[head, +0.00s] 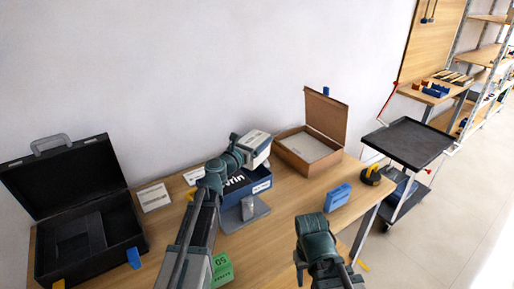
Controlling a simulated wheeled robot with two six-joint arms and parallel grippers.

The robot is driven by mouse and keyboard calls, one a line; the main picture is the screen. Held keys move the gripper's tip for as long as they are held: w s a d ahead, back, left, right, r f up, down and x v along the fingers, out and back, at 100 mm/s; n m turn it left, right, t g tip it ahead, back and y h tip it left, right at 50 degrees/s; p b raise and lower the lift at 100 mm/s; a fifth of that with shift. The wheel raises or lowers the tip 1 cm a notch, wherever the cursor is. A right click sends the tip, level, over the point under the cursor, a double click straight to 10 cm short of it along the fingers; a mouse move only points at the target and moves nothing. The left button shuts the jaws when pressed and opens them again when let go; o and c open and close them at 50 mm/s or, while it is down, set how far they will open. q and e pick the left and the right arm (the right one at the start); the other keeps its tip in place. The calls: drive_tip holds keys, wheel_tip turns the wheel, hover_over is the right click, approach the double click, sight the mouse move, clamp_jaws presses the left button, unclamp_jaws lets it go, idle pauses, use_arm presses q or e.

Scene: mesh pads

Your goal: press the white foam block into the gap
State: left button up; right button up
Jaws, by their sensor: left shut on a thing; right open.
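My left gripper (260,156) reaches over the back of the table, above and behind the blue box with white lettering (246,186) and left of the open cardboard box (308,150). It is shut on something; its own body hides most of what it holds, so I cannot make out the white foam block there. The cardboard box has a pale, flat filling; I cannot clearly see a gap in it. My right gripper (300,272) is low at the front, mostly hidden by its own wrist, open and apart from the boxes.
An open black case (120,222) stands at the left. A grey plate (250,219) lies before the blue box. A black-topped cart (410,142) stands right of the table.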

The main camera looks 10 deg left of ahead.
use_arm(q)
drive_tip(key=shift+f+b, duration=1.3)
drive_tip(key=shift+f, duration=0.35)
drive_tip(key=shift+f+b, duration=0.4)
drive_tip(key=shift+b, duration=0.05)
drive_tip(key=o, duration=1.1)
drive_tip(key=shift+r, duration=0.1)
drive_tip(key=shift+s+r+p, duration=0.1)
drive_tip(key=shift+r+p, duration=0.45)
drive_tip(key=shift+p, duration=0.1)
drive_tip(key=v, duration=1.1)
drive_tip(key=shift+s+a+f, duration=0.15)
drive_tip(key=shift+s+f, duration=0.1)
drive_tip(key=shift+s, duration=0.1)
